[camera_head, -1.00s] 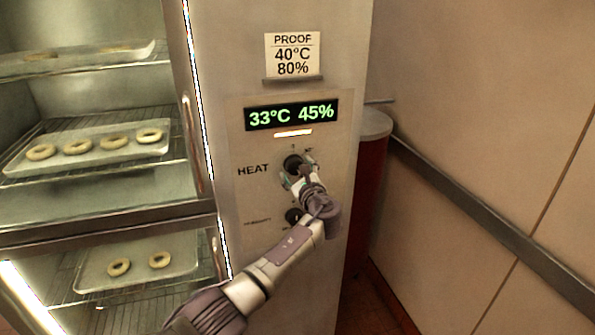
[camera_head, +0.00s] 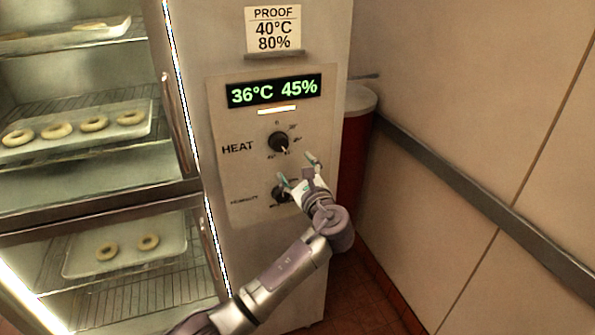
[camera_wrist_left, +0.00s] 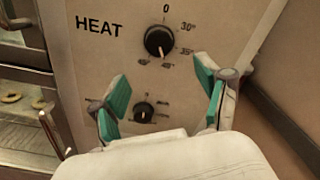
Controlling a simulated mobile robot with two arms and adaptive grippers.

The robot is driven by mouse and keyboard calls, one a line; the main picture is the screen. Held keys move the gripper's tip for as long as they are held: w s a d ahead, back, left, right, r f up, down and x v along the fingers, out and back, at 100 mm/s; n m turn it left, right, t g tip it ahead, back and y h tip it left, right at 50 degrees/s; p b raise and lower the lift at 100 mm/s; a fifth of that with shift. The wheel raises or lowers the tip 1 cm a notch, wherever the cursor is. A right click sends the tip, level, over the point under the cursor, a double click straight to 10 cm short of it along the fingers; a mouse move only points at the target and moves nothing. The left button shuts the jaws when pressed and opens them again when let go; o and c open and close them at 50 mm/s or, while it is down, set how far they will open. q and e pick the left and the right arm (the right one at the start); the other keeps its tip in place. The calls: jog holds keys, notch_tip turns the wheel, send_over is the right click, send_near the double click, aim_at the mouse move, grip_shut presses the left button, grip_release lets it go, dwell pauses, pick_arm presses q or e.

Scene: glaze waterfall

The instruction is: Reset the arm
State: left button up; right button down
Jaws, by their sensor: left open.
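My left gripper (camera_head: 298,168) is open and empty in front of the proofer's control panel. It is below the black HEAT knob (camera_head: 278,142) and apart from it. In the left wrist view, its two teal-padded fingers (camera_wrist_left: 166,92) are spread, with the HEAT knob (camera_wrist_left: 159,41) above them. The HEAT knob's pale pointer is turned downward. The lower humidity knob (camera_head: 281,193) is partly hidden by the gripper in the head view; it shows between the fingers in the wrist view (camera_wrist_left: 144,112). My right gripper is in neither view.
The display (camera_head: 273,91) reads 36°C 45%. A card (camera_head: 274,30) above reads PROOF 40°C 80%. At left, racks hold trays (camera_head: 72,119) of dough rings. A red bin (camera_head: 352,150) with a pale lid stands behind the cabinet. A wall with a dark rail (camera_head: 470,198) bounds the right.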

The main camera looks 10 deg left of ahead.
pick_arm(q)
jog(key=shift+s+d, duration=0.2)
jog(key=shift+s, duration=0.1)
